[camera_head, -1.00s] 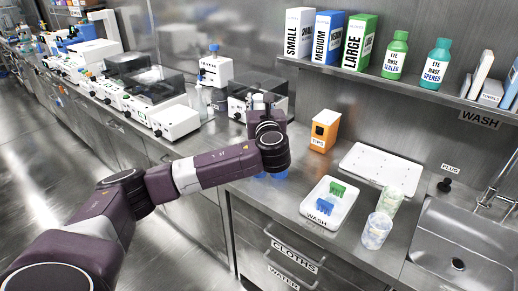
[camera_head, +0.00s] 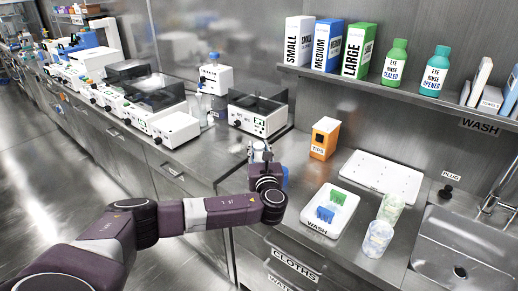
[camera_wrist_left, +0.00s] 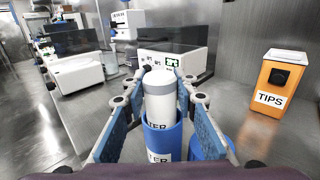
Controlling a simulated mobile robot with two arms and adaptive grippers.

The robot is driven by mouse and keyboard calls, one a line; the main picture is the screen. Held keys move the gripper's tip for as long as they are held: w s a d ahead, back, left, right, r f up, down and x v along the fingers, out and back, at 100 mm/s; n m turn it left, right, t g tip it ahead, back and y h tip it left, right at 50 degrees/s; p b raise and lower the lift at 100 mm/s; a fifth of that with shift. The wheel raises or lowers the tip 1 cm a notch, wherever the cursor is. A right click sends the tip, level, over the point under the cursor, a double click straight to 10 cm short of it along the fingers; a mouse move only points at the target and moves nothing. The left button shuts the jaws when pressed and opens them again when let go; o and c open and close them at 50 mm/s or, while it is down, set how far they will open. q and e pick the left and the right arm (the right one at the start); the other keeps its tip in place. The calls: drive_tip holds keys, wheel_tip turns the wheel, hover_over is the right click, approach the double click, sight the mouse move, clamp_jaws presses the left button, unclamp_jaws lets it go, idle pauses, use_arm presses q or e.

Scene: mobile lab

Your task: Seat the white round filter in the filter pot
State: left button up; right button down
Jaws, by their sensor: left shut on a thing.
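The white round filter (camera_wrist_left: 159,104) is an upright white cylinder with a grey upper rim, in the left wrist view. Its lower part is inside the blue filter pot (camera_wrist_left: 153,138), with its upper part standing above the pot's rim. How deep it sits is hidden. My left gripper (camera_wrist_left: 161,84) has its fingers on both sides of the filter and is shut on it. In the head view my left gripper (camera_head: 260,152) is over the near bench edge, and the filter is hard to make out there. My right gripper is not in view.
Another blue round thing (camera_wrist_left: 207,147) stands right beside the pot. An orange tips box (camera_head: 324,138) stands to the right. A wash tray (camera_head: 330,210), a white board (camera_head: 378,176), clear cups (camera_head: 378,238) and the sink (camera_head: 462,250) lie further right. A white device (camera_head: 258,114) stands behind.

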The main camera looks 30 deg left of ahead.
use_arm(q)
drive_tip(key=shift+f, duration=0.6)
drive_tip(key=o, duration=1.2)
drive_tip(key=shift+c, duration=0.2)
drive_tip(key=shift+r, duration=0.15)
drive_tip(key=shift+r, duration=0.35)
drive_tip(key=shift+s+d+r, duration=0.15)
drive_tip(key=shift+s+d, duration=0.05)
drive_tip(key=shift+d, duration=0.05)
drive_tip(key=v, duration=1.1)
drive_tip(key=shift+s+d, duration=0.15)
drive_tip(key=shift+s, duration=0.05)
